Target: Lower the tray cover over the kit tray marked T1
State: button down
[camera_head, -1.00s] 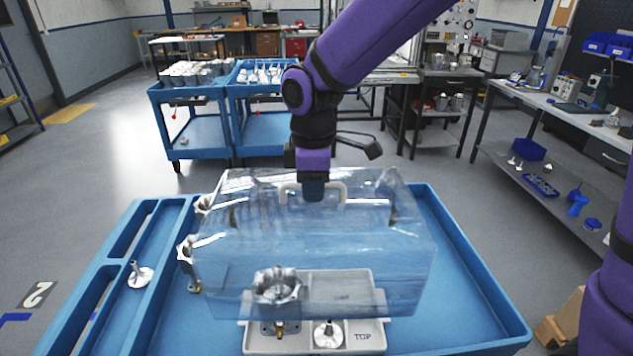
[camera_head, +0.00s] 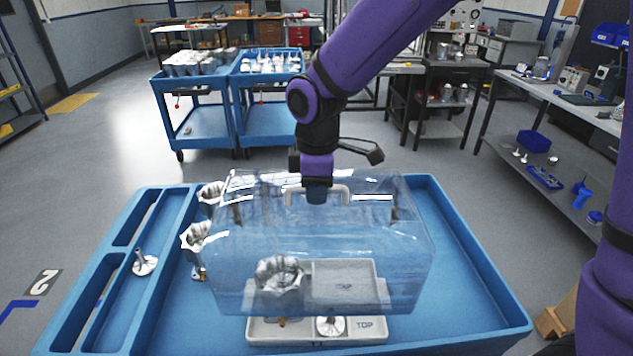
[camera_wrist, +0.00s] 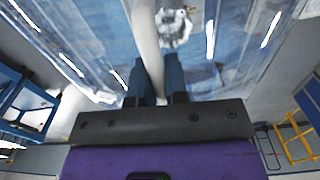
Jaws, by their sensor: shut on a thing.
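The tray cover (camera_head: 395,235) is a clear, box-shaped cover with a pale handle (camera_head: 340,193) on top. My gripper (camera_head: 317,196) is shut on that handle; in the wrist view my gripper (camera_wrist: 160,80) has its blue fingers on either side of the handle (camera_wrist: 147,40). The cover hangs over the grey kit tray (camera_head: 290,332), and the tray's front part shows below the cover's lower edge. The tray holds a silvery housing (camera_head: 279,280), seen through the cover, and a metal flanged part (camera_head: 331,326). A tray label is too small to read surely as T1.
The blue cart top (camera_head: 455,290) has a raised rim and is clear at right. Two more housings (camera_head: 196,236) (camera_head: 211,196) stand left of the cover, close to its side. A flanged part (camera_head: 144,263) lies in the left channel. Other blue carts (camera_head: 205,135) stand behind.

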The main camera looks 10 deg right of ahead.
aim_at(317, 209)
notch_tip(317, 209, down, 14)
jog(key=shift+f, duration=0.25)
dwell(1.8)
jog(key=shift+f, duration=0.6)
dwell(0.7)
jog(key=c, duration=1.1)
grip_release()
jog(key=shift+o, duration=0.2)
notch_tip(317, 209, up, 11)
jog(key=shift+f, duration=0.1)
